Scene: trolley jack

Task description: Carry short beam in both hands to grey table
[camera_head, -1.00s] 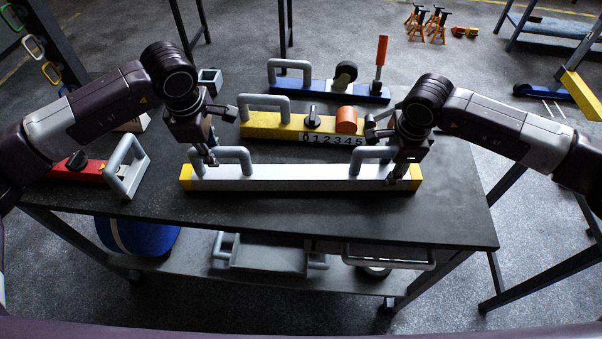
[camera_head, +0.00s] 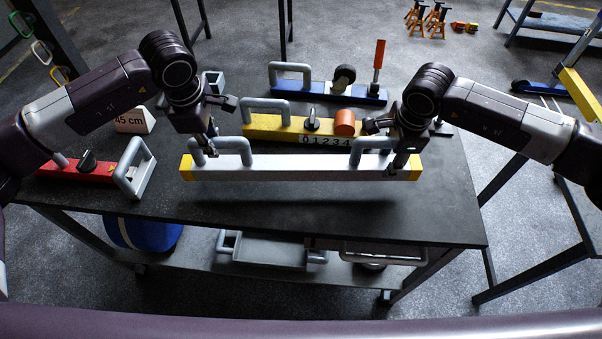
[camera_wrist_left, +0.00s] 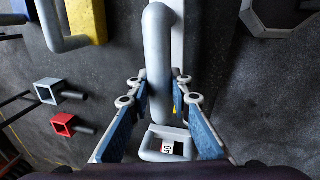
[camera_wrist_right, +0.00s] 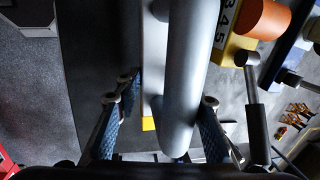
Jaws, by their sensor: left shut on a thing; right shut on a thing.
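The short beam (camera_head: 300,169) is pale grey with yellow ends and two grey handles. It hangs level above the dark table (camera_head: 420,215), with a shadow on the top below it. My left gripper (camera_head: 208,148) is shut on the beam's left handle (camera_head: 236,144), whose bar runs between the fingers in the left wrist view (camera_wrist_left: 158,60). My right gripper (camera_head: 396,158) is shut on the right handle (camera_head: 368,143); its bar fills the middle of the right wrist view (camera_wrist_right: 190,80). I cannot tell which table is the grey one.
Behind the beam lie a yellow bar with numbers (camera_head: 268,124) and a blue bar (camera_head: 320,90). A red bar (camera_head: 88,168) with a grey handle and a "45 cm" sign (camera_head: 133,121) are at the left. The table's front strip is clear. Orange stands (camera_head: 428,20) are on the floor behind.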

